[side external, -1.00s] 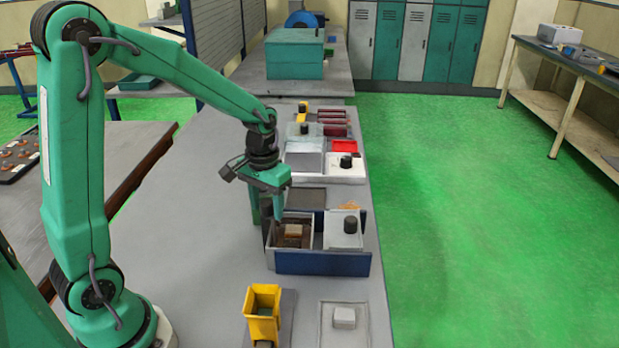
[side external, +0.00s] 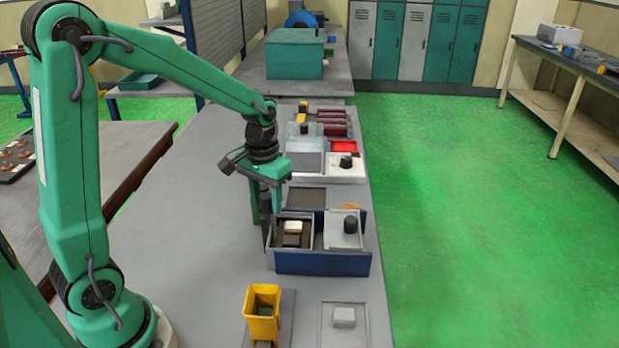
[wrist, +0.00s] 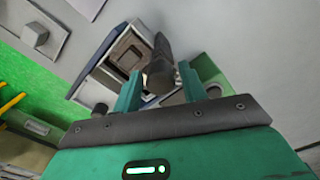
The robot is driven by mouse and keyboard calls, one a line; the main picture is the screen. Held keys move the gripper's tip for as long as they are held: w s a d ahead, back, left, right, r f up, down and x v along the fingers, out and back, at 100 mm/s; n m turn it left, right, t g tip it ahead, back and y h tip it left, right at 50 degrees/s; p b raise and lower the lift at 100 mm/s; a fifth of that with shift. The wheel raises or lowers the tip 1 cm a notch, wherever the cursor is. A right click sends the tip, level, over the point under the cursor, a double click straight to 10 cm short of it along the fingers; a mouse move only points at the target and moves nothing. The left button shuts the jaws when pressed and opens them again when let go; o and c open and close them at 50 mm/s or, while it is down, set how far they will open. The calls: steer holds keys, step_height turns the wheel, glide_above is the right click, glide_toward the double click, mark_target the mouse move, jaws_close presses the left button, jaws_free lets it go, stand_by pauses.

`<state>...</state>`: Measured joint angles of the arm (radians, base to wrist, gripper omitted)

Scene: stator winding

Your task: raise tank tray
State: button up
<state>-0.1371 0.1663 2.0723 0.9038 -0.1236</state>
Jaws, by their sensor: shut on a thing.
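The blue tank (side external: 320,263) stands on the grey bench. In its left compartment a dark tray (side external: 280,241) carries a pale cream block (side external: 293,227), near rim height. A dark upright handle (side external: 267,233) is at the compartment's left side. My gripper (side external: 269,212) points down there, with its fingers shut on the handle. In the wrist view the dark handle (wrist: 160,72) stands between the two green fingers of my gripper (wrist: 160,85). The joint between handle and tray is hidden.
A white lid with a black knob (side external: 350,226) covers the tank's right compartment. Behind are a dark panel (side external: 306,197) and a clear box (side external: 304,160). In front are a yellow holder (side external: 262,312) and a grey block on a plate (side external: 344,317). The bench left of the tank is clear.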

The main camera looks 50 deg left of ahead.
steer(key=shift+a+r, duration=0.1)
steer(key=shift+r, duration=1.55)
steer(key=o, duration=0.4)
steer(key=shift+o, duration=0.2)
steer(key=shift+r, duration=0.15)
steer(key=shift+r, duration=2.85)
